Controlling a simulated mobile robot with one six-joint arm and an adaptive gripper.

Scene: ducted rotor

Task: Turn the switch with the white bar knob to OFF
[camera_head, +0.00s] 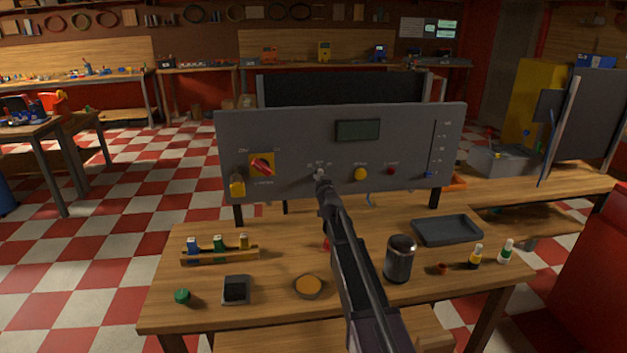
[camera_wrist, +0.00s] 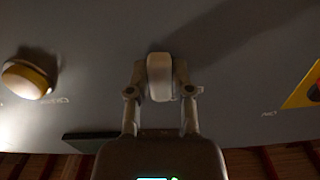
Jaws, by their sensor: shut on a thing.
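The white bar knob (camera_wrist: 160,72) sits on the grey panel (camera_head: 300,130). In the wrist view its bar stands about upright in the picture. My gripper (camera_wrist: 161,92) has one finger on each side of the knob and is shut on it. In the head view my gripper (camera_head: 320,178) is at the panel's lower middle and hides most of the knob. Small labels show just above it there, too small to read. I cannot tell which position the knob points to.
A red rotary switch (camera_head: 262,166) on a yellow plate is to the left on the panel. A yellow button (camera_head: 360,174) and a red button (camera_head: 391,171) are to the right. The wooden table (camera_head: 200,310) holds a dark jar (camera_head: 399,262), a grey tray (camera_head: 447,231) and small bottles.

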